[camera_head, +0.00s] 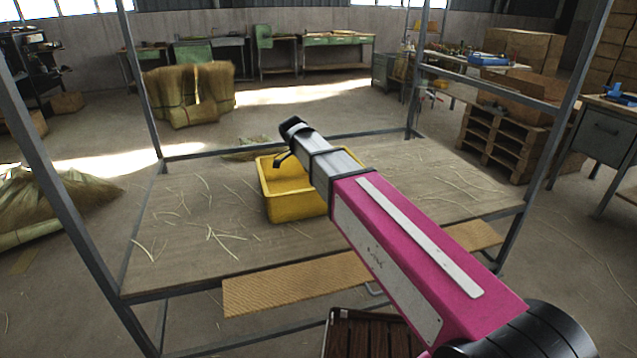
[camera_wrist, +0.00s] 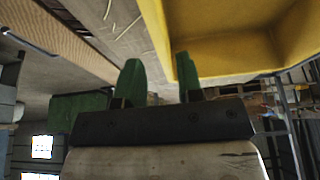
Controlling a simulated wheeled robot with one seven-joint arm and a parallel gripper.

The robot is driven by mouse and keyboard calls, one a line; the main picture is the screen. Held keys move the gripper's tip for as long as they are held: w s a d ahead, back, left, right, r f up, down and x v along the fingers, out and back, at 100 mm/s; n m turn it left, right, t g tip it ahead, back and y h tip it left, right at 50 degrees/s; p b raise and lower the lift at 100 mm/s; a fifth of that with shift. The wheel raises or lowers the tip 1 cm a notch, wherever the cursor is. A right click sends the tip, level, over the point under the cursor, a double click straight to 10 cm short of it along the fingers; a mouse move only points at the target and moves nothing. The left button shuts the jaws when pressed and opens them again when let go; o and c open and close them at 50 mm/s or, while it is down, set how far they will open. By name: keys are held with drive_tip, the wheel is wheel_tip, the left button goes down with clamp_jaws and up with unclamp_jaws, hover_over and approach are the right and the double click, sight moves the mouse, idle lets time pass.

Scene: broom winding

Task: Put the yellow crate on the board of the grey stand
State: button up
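The yellow crate (camera_head: 292,206) stands on the wide board (camera_head: 190,245) of the grey stand (camera_head: 214,150), near its middle; it looks upright, open at the top and empty where I can see in. My arm crosses in front of its right part. In the wrist view the crate (camera_wrist: 225,62) fills the upper right, with a corner close to the right finger. My gripper (camera_wrist: 158,82) has two green fingers standing apart, beside the crate's rim. Whether a finger touches the crate I cannot tell. In the head view the fingers are mostly hidden by the arm's end.
Grey posts of the stand rise at its corners. A narrow tan plank (camera_head: 290,285) runs along the front, below the board. Straw strands (camera_head: 215,240) lie scattered on the board. Wooden pallets (camera_head: 500,140) stand on the right. The board is mostly clear left of the crate.

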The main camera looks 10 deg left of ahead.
drive_tip(key=shift+v, duration=1.6)
